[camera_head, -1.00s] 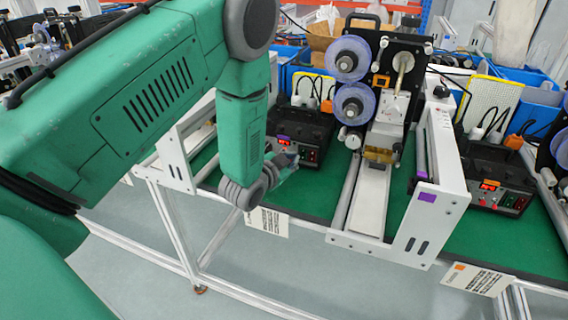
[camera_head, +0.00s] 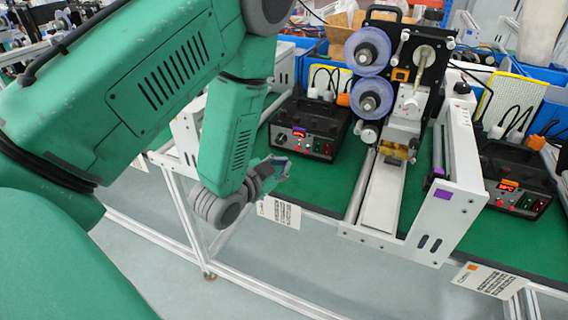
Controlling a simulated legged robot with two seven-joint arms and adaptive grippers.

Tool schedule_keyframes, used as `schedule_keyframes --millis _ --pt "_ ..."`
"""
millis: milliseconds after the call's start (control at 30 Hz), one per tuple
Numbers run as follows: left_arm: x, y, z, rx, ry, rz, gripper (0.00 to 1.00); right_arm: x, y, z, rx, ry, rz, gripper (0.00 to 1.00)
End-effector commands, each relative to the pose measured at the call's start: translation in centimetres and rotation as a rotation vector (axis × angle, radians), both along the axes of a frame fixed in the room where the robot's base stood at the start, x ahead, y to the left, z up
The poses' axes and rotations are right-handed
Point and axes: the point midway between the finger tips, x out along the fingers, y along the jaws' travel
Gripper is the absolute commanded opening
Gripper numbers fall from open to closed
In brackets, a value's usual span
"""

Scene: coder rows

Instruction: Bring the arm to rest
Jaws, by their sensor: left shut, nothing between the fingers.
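My left arm (camera_head: 226,140) comes in from the left, green, bent down at the elbow. My left gripper (camera_head: 282,167) is at its end, small and partly hidden by the wrist, over the front edge of the green table. It is shut with nothing in it. It is apart from the black control box (camera_head: 312,130) behind it. My right gripper is not in view.
The coder machine (camera_head: 398,120) with two purple-blue reels (camera_head: 368,52) stands right of the gripper in a white frame (camera_head: 440,215). Another black control box (camera_head: 515,175) is at the right. The green table top (camera_head: 335,185) is bare between gripper and machine. Grey floor (camera_head: 150,270) lies in front.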

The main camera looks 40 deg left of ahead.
Motion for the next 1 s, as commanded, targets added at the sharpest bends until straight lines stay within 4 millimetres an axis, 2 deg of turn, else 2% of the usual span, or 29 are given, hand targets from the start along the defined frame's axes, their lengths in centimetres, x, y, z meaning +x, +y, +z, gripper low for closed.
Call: schedule_keyframes --millis 300,367,467,567,600,667,700,800,900,1000 --pt "-0.1 -0.1 -0.2 -0.003 0.009 0.001 0.00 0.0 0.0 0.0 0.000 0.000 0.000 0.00" --pt "-0.5 -0.3 -1.1 -0.018 0.041 0.004 0.00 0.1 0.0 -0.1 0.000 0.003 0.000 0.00" --pt "-2.3 -1.0 -4.5 -0.070 0.171 0.023 0.00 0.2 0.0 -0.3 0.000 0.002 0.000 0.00" --pt "-5.9 -2.3 -9.6 -0.151 0.383 0.064 0.00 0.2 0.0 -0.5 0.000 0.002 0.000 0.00" --pt "-7.9 -2.8 -11.7 -0.186 0.479 0.089 0.00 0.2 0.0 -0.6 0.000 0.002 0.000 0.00" --pt "-11.0 -3.7 -14.5 -0.233 0.622 0.130 0.00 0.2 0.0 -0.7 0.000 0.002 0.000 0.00" --pt "-13.3 -4.3 -16.1 -0.260 0.715 0.159 0.00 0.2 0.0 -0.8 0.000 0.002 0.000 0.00" --pt "-18.8 -5.5 -19.0 -0.314 0.925 0.236 0.00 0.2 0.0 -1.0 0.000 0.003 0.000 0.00" --pt "-23.2 -6.4 -20.5 -0.344 1.085 0.304 0.00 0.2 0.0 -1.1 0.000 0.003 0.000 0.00" --pt "-26.0 -7.0 -21.1 -0.359 1.182 0.349 0.00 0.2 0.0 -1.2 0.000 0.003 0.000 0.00"
